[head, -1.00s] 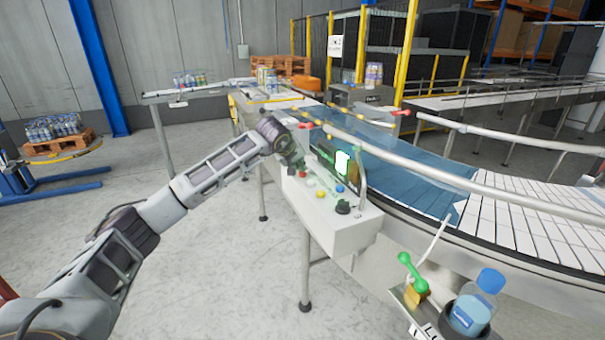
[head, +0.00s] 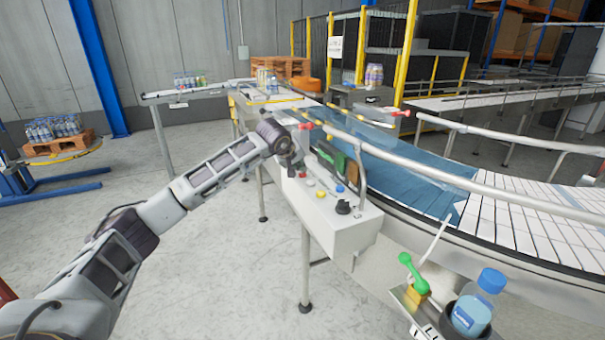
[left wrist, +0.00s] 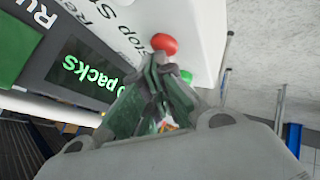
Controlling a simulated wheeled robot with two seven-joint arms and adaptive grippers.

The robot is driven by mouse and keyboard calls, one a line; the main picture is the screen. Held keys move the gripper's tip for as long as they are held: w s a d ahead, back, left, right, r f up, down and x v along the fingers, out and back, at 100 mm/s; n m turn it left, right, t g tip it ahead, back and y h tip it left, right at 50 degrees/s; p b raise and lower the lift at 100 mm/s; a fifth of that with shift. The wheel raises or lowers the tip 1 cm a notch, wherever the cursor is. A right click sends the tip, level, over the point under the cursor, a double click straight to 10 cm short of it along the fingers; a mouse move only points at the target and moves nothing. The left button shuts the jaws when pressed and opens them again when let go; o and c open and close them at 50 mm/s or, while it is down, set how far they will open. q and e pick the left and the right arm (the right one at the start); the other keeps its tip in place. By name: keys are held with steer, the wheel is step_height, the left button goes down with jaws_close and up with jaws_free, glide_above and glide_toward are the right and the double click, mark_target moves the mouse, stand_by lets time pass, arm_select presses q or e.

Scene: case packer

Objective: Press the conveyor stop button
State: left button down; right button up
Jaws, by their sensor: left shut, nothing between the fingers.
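The control box (head: 335,228) stands beside the conveyor, with several buttons and a black knob on its sloped top. The red button (head: 302,174) is near its far left end, and it shows large in the left wrist view (left wrist: 164,43), close to printed words including "Stop". A green button (left wrist: 187,77) is near it and partly hidden by the fingers. My left gripper (head: 293,168) is shut and empty over the far end of the panel; its fingertips (left wrist: 162,62) are right at the red button. I cannot tell whether they touch it. My right gripper is out of view.
A display (left wrist: 85,75) on the box shows "packs". The conveyor (head: 415,180) with its guard rail (head: 450,171) runs behind the box. A bottle (head: 472,315) and a green-handled item (head: 408,268) are at lower right. The floor left of the box is clear.

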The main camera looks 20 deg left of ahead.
arm_select(q)
steer(key=shift+r, duration=0.1)
steer(key=shift+r+p, duration=0.6)
steer(key=shift+r, duration=0.2)
steer(key=shift+r+p, duration=1.5)
steer(key=shift+r, duration=1.05)
steer(key=shift+f, duration=0.15)
